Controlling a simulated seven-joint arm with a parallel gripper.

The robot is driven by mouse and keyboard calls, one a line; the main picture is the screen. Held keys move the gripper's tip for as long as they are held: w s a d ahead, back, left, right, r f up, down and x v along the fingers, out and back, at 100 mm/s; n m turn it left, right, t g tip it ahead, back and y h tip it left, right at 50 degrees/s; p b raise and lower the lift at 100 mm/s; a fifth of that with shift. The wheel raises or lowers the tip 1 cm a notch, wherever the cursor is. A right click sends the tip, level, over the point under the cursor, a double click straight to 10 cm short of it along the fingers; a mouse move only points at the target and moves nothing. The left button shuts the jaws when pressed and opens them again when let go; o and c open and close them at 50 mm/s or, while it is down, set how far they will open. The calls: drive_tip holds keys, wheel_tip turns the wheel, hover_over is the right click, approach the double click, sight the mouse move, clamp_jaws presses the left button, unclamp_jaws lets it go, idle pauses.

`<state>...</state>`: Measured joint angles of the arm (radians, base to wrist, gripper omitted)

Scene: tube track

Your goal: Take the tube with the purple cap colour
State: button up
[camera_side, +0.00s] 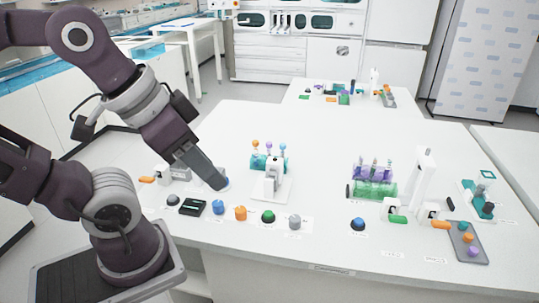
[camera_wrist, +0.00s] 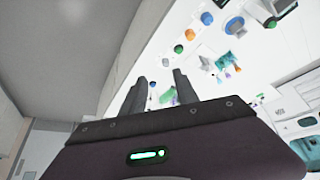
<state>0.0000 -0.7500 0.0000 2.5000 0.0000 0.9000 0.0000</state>
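A small teal rack (camera_side: 262,162) stands left of centre on the white bench in the side view, holding three upright capped tubes. The left tube has an orange cap (camera_side: 255,143); the middle cap (camera_side: 269,145) looks blue. The right tube's cap (camera_side: 283,146) looks purple, though it is small.
A white stand (camera_side: 273,178) is close in front of the rack. Coloured knobs, including blue (camera_side: 218,207), orange (camera_side: 240,213) and green (camera_side: 268,216), line the front edge. A purple rack (camera_side: 372,172), green cylinder (camera_side: 376,190) and white tower (camera_side: 424,175) stand right.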

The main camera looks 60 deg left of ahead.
drive_tip(key=shift+o, duration=0.8)
